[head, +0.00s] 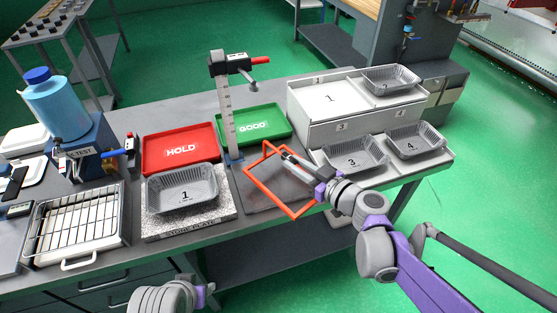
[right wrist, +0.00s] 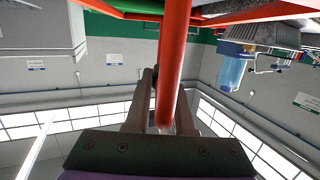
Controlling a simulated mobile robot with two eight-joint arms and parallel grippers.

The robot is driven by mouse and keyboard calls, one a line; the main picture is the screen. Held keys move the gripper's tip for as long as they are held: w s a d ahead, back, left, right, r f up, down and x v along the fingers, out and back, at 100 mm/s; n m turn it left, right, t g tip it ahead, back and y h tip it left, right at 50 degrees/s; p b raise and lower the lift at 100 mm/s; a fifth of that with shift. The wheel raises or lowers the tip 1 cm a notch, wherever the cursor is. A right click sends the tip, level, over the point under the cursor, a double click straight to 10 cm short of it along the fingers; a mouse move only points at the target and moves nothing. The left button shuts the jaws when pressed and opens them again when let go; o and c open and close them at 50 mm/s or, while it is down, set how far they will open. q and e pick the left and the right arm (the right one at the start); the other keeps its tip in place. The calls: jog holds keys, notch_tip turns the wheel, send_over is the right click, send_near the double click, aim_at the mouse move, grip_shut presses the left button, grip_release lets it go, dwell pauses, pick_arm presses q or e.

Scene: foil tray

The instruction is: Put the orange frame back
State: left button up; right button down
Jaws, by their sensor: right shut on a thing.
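The orange frame (head: 268,193) is an open rectangle, held tilted above the bench to the right of the stone plate. My right gripper (head: 287,156) is shut on the frame's right-hand side. In the right wrist view an orange bar of the frame (right wrist: 174,60) runs between the two fingers (right wrist: 163,110). A grey patch shows on the bench through the frame; I cannot tell how far the frame is above it. Part of my left arm shows at the bottom left of the head view, but its fingers do not.
Foil tray 1 (head: 183,190) sits on the stone plate (head: 190,227). Behind are the red HOLD tray (head: 150,160), a height gauge (head: 227,110) and the green GOOD tray (head: 268,112).

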aim_at(283, 154)
jog(key=x, duration=0.3)
jog(key=r+x, duration=0.1)
jog(key=x, duration=0.1)
jog(key=shift+w+a, duration=0.3)
jog(key=shift+w, duration=0.05)
jog(key=f, duration=0.3)
jog(key=shift+w+a+f+b, duration=0.1)
jog(key=shift+w+a+b, duration=0.15)
jog(key=shift+w+b, duration=0.1)
jog(key=shift+f, duration=0.25)
jog(key=shift+f, duration=0.15)
jog(key=c, duration=0.8)
grip_release()
jog(key=shift+o, duration=0.2)
